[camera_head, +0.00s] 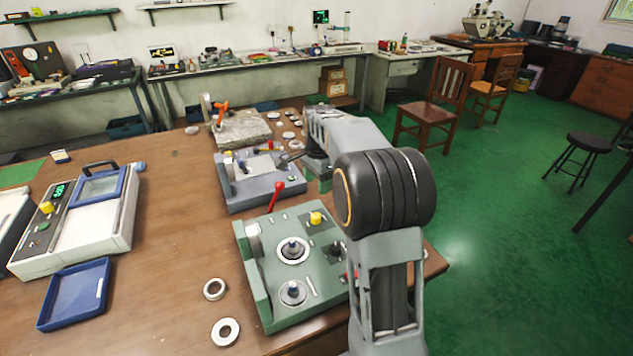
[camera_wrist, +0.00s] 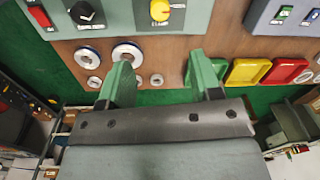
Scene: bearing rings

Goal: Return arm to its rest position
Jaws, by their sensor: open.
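My gripper (camera_wrist: 162,72) shows in the wrist view with its two green fingers spread apart and nothing between them. It hangs over a brown table with bearing rings below: a large ring (camera_wrist: 127,53), another ring (camera_wrist: 87,57) and small rings (camera_wrist: 94,82) (camera_wrist: 156,80). In the head view, my arm (camera_head: 385,190) stretches from the lower right out over the table, past the green machine. I cannot make out the fingertips there. The green machine (camera_head: 268,290) holds a ring (camera_head: 292,250) around its upper post. Two loose rings (camera_head: 214,289) (camera_head: 225,331) lie on the table.
A grey-blue machine (camera_head: 236,191) and a stone block (camera_head: 240,132) stand beyond the green machine, with several small rings nearby. A tester (camera_head: 105,232) and a blue tray (camera_head: 72,295) are at left. The wrist view shows a yellow tray (camera_wrist: 246,71) and a red tray (camera_wrist: 284,71).

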